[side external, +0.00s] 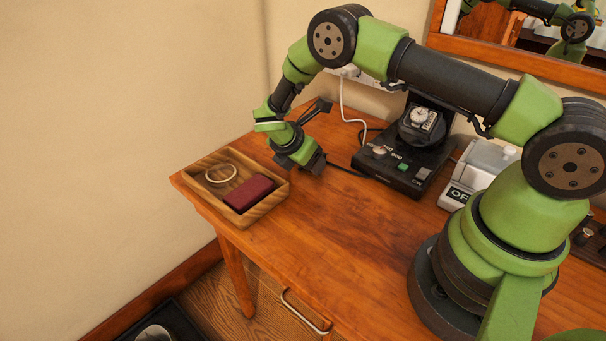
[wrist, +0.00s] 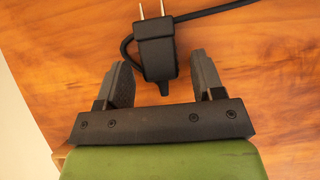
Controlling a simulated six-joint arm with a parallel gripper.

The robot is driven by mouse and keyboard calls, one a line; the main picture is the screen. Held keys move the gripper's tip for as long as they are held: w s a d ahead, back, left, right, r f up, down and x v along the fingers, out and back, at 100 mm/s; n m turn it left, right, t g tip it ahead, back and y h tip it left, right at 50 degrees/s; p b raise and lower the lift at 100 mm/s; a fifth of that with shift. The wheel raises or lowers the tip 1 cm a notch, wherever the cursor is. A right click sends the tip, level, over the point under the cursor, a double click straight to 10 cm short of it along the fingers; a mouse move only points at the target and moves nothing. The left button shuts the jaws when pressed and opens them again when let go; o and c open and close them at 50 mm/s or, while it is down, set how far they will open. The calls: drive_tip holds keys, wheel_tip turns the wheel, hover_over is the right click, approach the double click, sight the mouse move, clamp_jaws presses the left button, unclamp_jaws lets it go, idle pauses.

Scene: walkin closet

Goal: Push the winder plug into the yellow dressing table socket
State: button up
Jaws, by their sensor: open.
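The black winder plug (wrist: 157,52) lies on the wooden table in the wrist view, with two metal prongs pointing to the top of the picture. Its cord bends round its left side and runs off to the upper right. My gripper (wrist: 156,66) is open, its fingers on either side of the plug's rear, with gaps visible. In the side view my gripper (side external: 314,164) is low over the table and hides the plug. The black winder (side external: 405,155) holds a watch. A white socket strip (side external: 376,84) is on the wall, partly behind my arm; I cannot make out a yellow socket.
A wooden tray (side external: 195,184) with a ring-shaped bangle (side external: 221,173) and a dark red box (side external: 249,192) stands at the table's left corner. A white cable (side external: 343,103) hangs from the strip. A grey device (side external: 481,168) stands right of the winder. The front table middle is clear.

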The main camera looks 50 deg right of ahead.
drive_tip(key=c, duration=1)
drive_tip(key=shift+r, duration=2.85)
drive_tip(key=shift+r, duration=0.2)
drive_tip(key=d+r, duration=0.3)
drive_tip(key=d, duration=0.7)
drive_tip(key=s+d+r, duration=0.1)
drive_tip(key=d+r, duration=0.2)
drive_tip(key=d, duration=0.8)
drive_tip(key=shift+s+r, duration=0.15)
drive_tip(key=shift+r, duration=0.2)
